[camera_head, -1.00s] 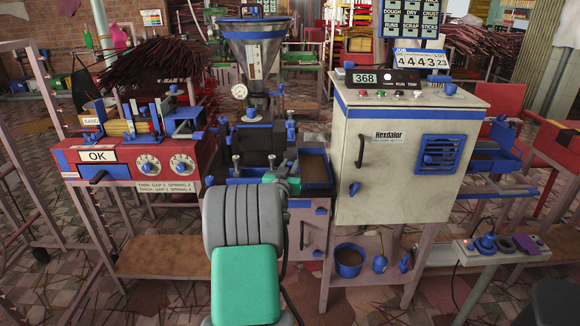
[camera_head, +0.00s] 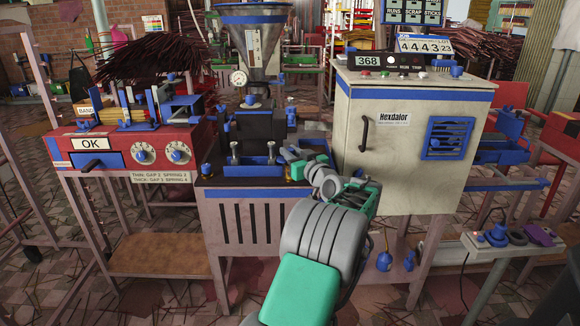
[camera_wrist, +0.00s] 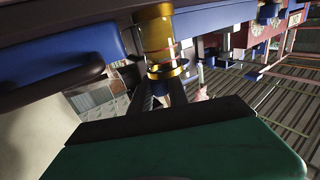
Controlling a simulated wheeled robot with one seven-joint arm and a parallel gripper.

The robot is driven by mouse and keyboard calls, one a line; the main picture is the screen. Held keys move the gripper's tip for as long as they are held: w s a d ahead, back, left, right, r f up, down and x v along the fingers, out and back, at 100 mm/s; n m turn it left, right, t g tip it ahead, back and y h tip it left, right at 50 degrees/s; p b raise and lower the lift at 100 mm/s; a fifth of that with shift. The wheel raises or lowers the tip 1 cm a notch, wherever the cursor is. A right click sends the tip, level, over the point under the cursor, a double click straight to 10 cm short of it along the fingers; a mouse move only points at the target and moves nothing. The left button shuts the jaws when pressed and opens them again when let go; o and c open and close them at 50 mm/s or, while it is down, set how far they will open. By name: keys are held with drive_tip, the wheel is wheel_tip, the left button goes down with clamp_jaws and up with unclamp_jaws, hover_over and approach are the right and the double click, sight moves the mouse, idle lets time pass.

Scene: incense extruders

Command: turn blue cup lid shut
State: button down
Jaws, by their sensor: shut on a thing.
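An amber, see-through cup (camera_wrist: 158,35) with a gold ring (camera_wrist: 167,71) at its near end shows at the top middle of the wrist view. My gripper (camera_wrist: 163,84) is at that ringed end, its two dark fingers close together. It is shut on what appears to be the cup's lid. In the head view my arm reaches to the right part of the dark-topped machine (camera_head: 237,180), by the grey cabinet, and the fingertips are hard to make out.
The grey cabinet (camera_head: 408,145) stands close to the right of my arm. A steel hopper (camera_head: 258,50) rises behind. A red unit with an OK sign (camera_head: 95,144) is at left. A blue-edged bar (camera_wrist: 65,62) runs close to my gripper in the wrist view.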

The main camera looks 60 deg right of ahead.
drive_tip(key=shift+f+n+t+y+p, duration=0.1)
drive_tip(key=shift+n+t+y+p, duration=0.15)
drive_tip(key=shift+n+t+y, duration=0.45)
drive_tip(key=shift+n+t+y+p, duration=0.25)
drive_tip(key=shift+n+y, duration=0.55)
drive_tip(key=shift+y, duration=0.6)
drive_tip(key=c, duration=1.3)
unclamp_jaws()
drive_tip(key=shift+o, duration=0.2)
